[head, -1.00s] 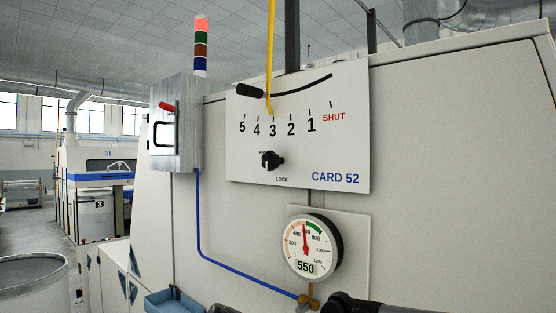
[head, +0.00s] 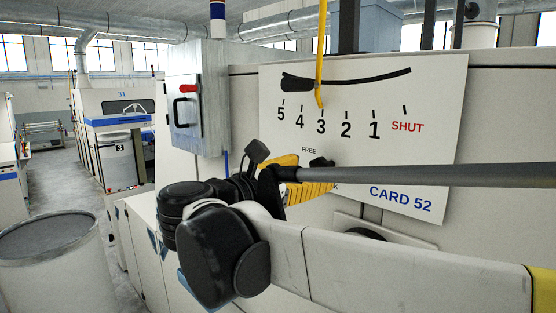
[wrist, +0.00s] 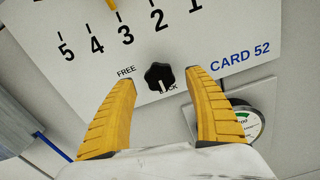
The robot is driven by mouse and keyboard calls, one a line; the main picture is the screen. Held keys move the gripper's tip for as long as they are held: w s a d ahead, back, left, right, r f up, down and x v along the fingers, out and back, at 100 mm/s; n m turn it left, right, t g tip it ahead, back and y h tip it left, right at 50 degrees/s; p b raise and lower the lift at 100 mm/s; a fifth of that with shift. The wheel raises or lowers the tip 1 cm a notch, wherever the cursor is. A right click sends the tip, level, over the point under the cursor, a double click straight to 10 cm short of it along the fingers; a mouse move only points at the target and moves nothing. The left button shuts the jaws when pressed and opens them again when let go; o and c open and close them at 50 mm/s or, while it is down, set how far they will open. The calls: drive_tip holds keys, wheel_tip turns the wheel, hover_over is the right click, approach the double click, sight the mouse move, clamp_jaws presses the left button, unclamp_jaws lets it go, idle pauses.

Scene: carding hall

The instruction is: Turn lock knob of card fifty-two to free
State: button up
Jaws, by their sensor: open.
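The lock knob (wrist: 159,77) is black and lobed, on the white CARD 52 plate (wrist: 190,38). In the wrist view its pale mark points toward the word LOCK, away from FREE. My gripper (wrist: 161,84) is open, its yellow fingers on either side of the knob in the picture, with nothing held. I cannot tell whether the fingers touch the knob. In the head view my gripper (head: 306,174) is in front of the plate's lower part. The knob (head: 321,162) shows only partly there, and the LOCK label is mostly covered.
A yellow rod (head: 321,50) crosses the plate's scale near 3. A large can (head: 55,260) is at lower left.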

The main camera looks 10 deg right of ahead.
sight(316, 168)
drive_tip(key=shift+p+x, duration=0.35)
drive_tip(key=shift+x, duration=1.75)
drive_tip(key=shift+a, duration=0.1)
drive_tip(key=c, duration=1.2)
